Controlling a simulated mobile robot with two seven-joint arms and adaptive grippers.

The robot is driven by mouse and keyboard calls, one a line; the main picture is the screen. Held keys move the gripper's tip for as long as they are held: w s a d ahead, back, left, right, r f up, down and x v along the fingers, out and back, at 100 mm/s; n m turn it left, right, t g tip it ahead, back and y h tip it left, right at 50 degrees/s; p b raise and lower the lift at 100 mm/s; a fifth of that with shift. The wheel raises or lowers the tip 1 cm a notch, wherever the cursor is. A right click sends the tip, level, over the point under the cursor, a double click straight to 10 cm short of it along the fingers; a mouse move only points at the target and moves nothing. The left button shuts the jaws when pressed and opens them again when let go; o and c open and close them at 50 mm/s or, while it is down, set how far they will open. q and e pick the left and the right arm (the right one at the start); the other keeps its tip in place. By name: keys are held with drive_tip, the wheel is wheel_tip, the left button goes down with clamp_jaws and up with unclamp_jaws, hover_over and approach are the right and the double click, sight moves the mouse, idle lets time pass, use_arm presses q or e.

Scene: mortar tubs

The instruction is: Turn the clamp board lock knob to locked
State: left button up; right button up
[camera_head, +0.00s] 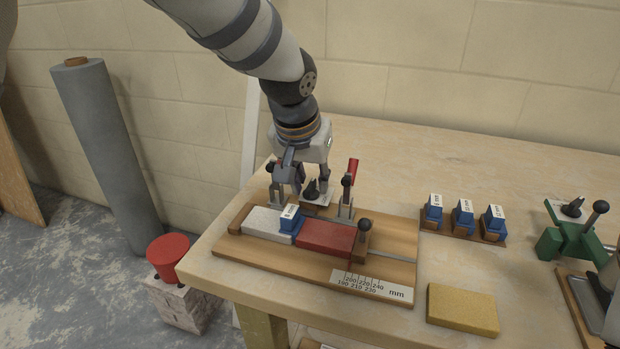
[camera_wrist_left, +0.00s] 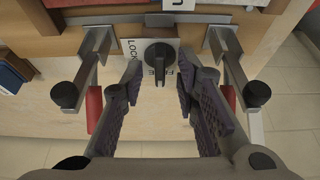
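The clamp board (camera_head: 385,235) lies on the bench with a grey-white block (camera_head: 266,222) and a red block (camera_head: 325,236) in its row. At its back edge, the black lock knob (camera_head: 312,189) sits on a white plate. In the left wrist view the knob (camera_wrist_left: 158,57) stands between LOCK and a partly hidden second label; its grip bar points down the picture, toward that second label. My left gripper (camera_head: 309,180) reaches down at the knob. Its padded fingers (camera_wrist_left: 160,105) are open on either side of the knob, apart from it.
Toggle clamps with black knobs (camera_wrist_left: 62,95) (camera_wrist_left: 257,93) flank the lock knob closely. Several blue-and-white labelled blocks (camera_head: 463,216) stand right of the board, near a yellow sponge-like block (camera_head: 462,309) and a green fixture (camera_head: 570,235). Bare bench lies behind them.

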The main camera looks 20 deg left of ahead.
use_arm(q)
clamp_jaws()
